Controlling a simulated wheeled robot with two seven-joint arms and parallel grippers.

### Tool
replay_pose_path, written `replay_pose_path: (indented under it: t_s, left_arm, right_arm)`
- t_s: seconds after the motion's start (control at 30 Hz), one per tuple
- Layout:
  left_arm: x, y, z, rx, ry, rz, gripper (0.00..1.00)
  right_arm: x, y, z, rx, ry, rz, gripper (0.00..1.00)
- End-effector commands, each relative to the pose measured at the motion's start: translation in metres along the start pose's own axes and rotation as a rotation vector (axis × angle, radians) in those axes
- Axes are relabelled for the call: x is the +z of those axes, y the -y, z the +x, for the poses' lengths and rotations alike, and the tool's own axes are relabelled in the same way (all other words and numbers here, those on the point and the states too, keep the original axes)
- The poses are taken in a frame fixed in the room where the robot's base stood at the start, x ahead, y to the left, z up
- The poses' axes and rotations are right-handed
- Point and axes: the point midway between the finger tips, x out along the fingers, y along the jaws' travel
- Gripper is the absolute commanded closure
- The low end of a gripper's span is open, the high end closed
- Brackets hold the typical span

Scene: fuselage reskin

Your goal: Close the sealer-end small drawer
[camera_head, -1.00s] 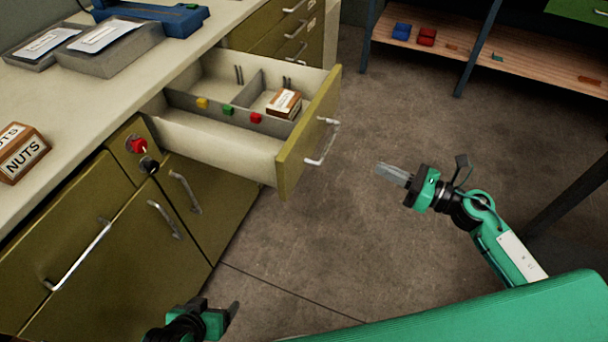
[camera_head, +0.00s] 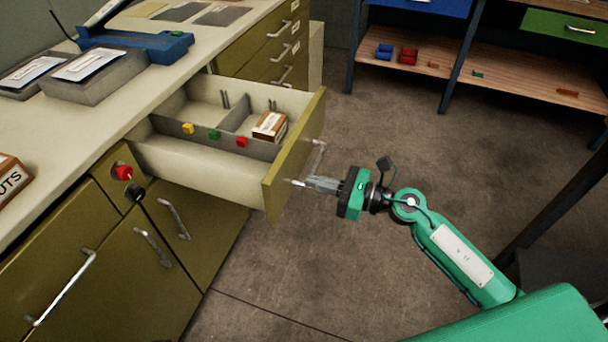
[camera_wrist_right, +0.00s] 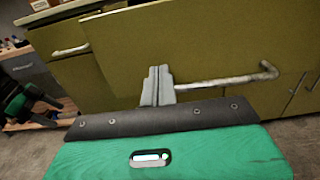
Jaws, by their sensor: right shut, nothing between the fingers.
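The small drawer (camera_head: 205,152) stands pulled out from the olive cabinet, its front panel (camera_head: 296,155) facing right. A silver bar handle (camera_head: 318,160) is on that front. Inside are grey dividers, yellow, green and red tabs, and a small labelled box (camera_head: 269,125). My right gripper (camera_head: 312,183) is shut and empty, its fingertips at the drawer front near the lower end of the handle. In the right wrist view the shut fingers (camera_wrist_right: 157,85) point at the olive front, beside the handle (camera_wrist_right: 228,82); I cannot tell whether they touch. My left gripper is not in the head view.
The countertop (camera_head: 70,130) holds grey trays with papers, a blue tool (camera_head: 135,45) and a nuts box (camera_head: 12,183). Red and black knobs (camera_head: 123,173) sit on the cabinet face. A shelf unit (camera_head: 510,75) stands behind.

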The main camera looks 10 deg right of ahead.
Motion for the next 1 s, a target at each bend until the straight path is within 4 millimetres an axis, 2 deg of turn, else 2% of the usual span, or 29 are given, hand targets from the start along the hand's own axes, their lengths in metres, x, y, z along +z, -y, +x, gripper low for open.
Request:
replay_pose_path:
  t_s: [0.03, 0.2, 0.77, 0.93, 1.0]
  left_arm:
    - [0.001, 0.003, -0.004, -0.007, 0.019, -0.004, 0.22]
    - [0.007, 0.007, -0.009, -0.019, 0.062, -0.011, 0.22]
    - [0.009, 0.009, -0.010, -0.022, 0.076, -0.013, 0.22]
    - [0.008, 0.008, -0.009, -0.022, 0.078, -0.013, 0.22]
    - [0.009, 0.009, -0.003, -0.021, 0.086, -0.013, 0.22]
  right_arm:
    - [0.002, 0.001, 0.009, -0.001, 0.003, 0.001, 1.00]
    - [0.001, 0.001, 0.028, -0.002, 0.002, 0.001, 1.00]
    - [0.000, 0.001, 0.036, -0.002, 0.000, 0.002, 1.00]
    - [0.002, 0.000, 0.050, 0.000, 0.002, 0.002, 1.00]
    - [0.003, 0.000, 0.061, 0.000, 0.002, 0.002, 1.00]
